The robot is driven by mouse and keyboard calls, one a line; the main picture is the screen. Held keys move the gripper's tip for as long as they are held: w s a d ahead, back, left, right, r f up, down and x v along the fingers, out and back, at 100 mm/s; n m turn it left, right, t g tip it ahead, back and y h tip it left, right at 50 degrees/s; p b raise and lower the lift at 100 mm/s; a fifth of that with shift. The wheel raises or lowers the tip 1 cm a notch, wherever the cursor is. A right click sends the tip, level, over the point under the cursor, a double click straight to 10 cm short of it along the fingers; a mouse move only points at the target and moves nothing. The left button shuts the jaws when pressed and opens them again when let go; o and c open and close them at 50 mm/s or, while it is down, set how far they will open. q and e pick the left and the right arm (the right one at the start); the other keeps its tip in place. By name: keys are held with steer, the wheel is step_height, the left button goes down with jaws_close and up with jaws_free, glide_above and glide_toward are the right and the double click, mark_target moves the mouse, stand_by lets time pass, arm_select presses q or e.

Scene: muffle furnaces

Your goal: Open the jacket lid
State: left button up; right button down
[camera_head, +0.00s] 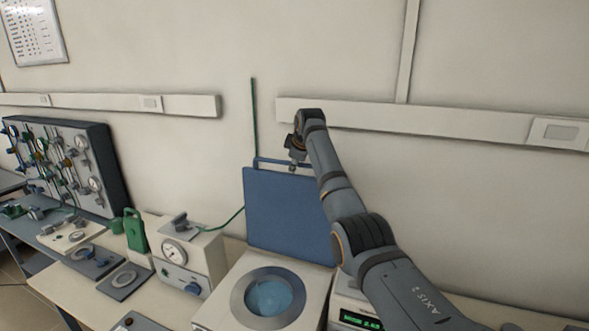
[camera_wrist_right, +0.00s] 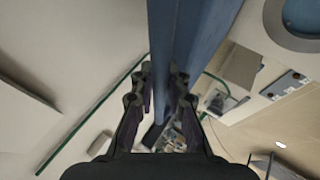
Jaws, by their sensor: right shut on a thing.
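The jacket lid (camera_head: 285,210) is a blue panel standing roughly upright behind the white unit (camera_head: 237,290), with its face toward the head camera. A thin blue handle bar (camera_head: 268,161) runs along its top edge. The unit's top is uncovered, and a grey ring (camera_head: 244,292) surrounds a light-blue round well (camera_head: 272,298). My right gripper (camera_head: 293,165) is at the lid's top edge, shut on the handle bar. In the right wrist view, the fingers (camera_wrist_right: 160,78) are on both sides of the blue bar, and the lid (camera_wrist_right: 205,25) extends upward. My left gripper is not in view.
A white gauge box (camera_head: 207,250) with a green cord stands left of the unit. A green container (camera_head: 135,230) and a valve panel (camera_head: 70,165) are farther left. The wall (camera_head: 340,50) with a cable trunking (camera_head: 440,122) is close behind the lid. A green-display device (camera_head: 358,318) stands at right.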

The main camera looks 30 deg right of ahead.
steer(key=shift+d+f, duration=0.15)
steer(key=shift+f, duration=0.1)
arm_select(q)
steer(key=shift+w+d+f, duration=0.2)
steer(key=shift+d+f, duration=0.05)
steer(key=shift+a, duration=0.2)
arm_select(e)
steer(key=shift+r, duration=0.1)
steer(key=c, duration=1.3)
jaws_free()
steer(key=shift+w, duration=0.1)
steer(key=shift+c, duration=0.2)
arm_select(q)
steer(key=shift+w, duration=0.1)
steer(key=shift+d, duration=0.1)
arm_select(e)
steer(key=v, duration=1.2)
